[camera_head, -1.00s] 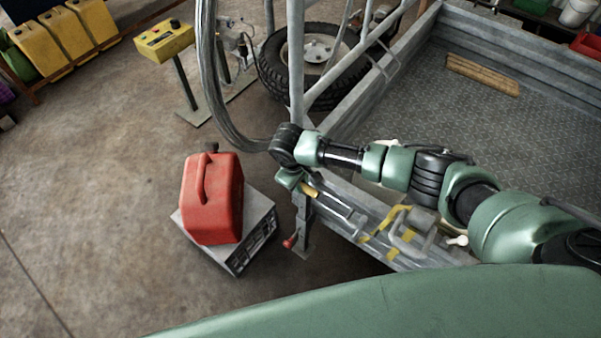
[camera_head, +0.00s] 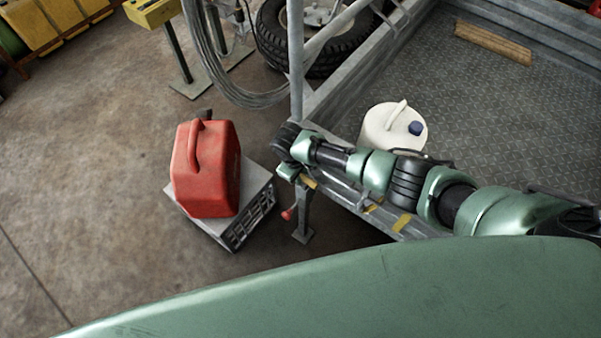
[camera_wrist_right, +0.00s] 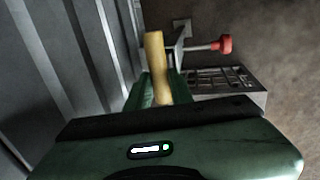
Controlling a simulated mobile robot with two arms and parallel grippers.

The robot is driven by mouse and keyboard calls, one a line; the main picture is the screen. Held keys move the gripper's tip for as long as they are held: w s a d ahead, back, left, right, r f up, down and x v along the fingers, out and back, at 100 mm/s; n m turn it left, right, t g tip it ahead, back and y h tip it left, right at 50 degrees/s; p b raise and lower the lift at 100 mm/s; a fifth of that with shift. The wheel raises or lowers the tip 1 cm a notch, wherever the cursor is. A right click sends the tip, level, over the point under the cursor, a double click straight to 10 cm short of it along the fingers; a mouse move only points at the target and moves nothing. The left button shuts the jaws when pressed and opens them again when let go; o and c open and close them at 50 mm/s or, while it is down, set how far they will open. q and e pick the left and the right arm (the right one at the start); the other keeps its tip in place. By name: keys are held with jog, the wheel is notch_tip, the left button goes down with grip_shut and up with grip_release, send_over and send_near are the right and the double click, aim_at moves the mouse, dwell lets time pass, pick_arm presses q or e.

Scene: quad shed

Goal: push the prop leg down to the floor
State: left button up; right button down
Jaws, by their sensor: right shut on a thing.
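The prop leg (camera_head: 305,208) is a grey metal post at the trailer's near left corner, with a small foot plate at its lower end. It looks upright; I cannot tell whether the foot touches the floor. A red knob (camera_head: 288,214) sticks out beside it. In the right wrist view the foot plate (camera_wrist_right: 181,27) and red knob (camera_wrist_right: 224,44) show beyond the gripper. My right gripper (camera_head: 290,172) is at the top of the leg, shut on a tan handle (camera_wrist_right: 154,60), which also shows in the head view (camera_head: 308,182). My left gripper is out of view.
A red fuel can (camera_head: 205,170) stands on a grey box (camera_head: 250,215) just left of the leg. The trailer bed (camera_head: 470,100) holds a white jug (camera_head: 385,130) and a wooden block (camera_head: 492,42). A wheel (camera_head: 315,35) is behind.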

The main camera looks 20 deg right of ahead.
jog(key=shift+s+f, duration=0.15)
jog(key=shift+f, duration=0.05)
jog(key=c, duration=1.5)
grip_release()
jog(key=shift+c, duration=0.2)
jog(key=shift+o, duration=1.4)
jog(key=shift+f, duration=0.1)
jog(key=shift+w, duration=0.2)
jog(key=p+v, duration=0.1)
jog(key=v, duration=0.7)
jog(key=shift+p, duration=0.35)
